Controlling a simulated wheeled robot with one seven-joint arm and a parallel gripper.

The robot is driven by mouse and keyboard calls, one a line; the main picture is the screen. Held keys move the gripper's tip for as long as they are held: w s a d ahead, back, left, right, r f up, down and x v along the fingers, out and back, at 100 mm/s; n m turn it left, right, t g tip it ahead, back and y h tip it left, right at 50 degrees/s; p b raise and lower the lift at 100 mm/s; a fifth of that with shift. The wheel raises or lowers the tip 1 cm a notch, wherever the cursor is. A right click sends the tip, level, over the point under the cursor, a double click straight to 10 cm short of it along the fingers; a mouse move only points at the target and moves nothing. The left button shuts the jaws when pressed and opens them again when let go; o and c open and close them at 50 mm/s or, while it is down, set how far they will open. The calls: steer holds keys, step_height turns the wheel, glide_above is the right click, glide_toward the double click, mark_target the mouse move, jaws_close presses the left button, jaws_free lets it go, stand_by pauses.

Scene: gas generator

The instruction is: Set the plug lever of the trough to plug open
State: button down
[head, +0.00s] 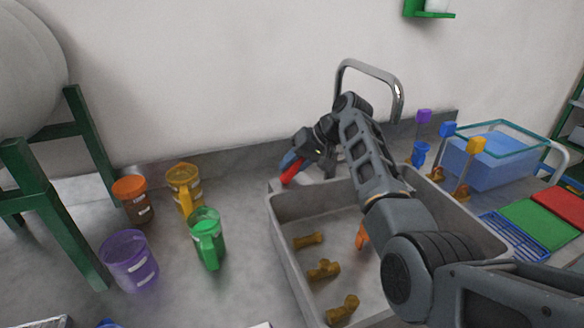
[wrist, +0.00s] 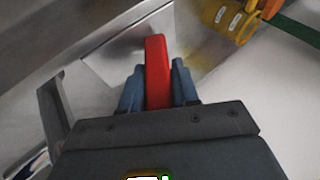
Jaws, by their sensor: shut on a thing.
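The plug lever (wrist: 156,65) is a red bar at the back left corner of the grey trough (head: 284,236). It also shows in the head view as a short red piece (head: 291,172), tilted. My gripper (head: 297,163) is at this lever. In the wrist view my gripper (wrist: 158,88) has its two blue-grey fingers on either side of the red bar, shut on it. The bar's end sticks out beyond the fingertips. The lever's base and the plug itself are hidden or cannot be made out.
Orange (head: 133,198), yellow (head: 184,188), green (head: 207,236) and purple (head: 129,260) jugs stand left of the trough. Several brown fittings (head: 323,270) lie inside it. A metal faucet (head: 383,78) rises behind. A blue water tank (head: 490,160) stands to the right.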

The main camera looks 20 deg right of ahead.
steer(key=shift+d, duration=0.1)
stand_by(0.4)
steer(key=c, duration=0.9)
jaws_free()
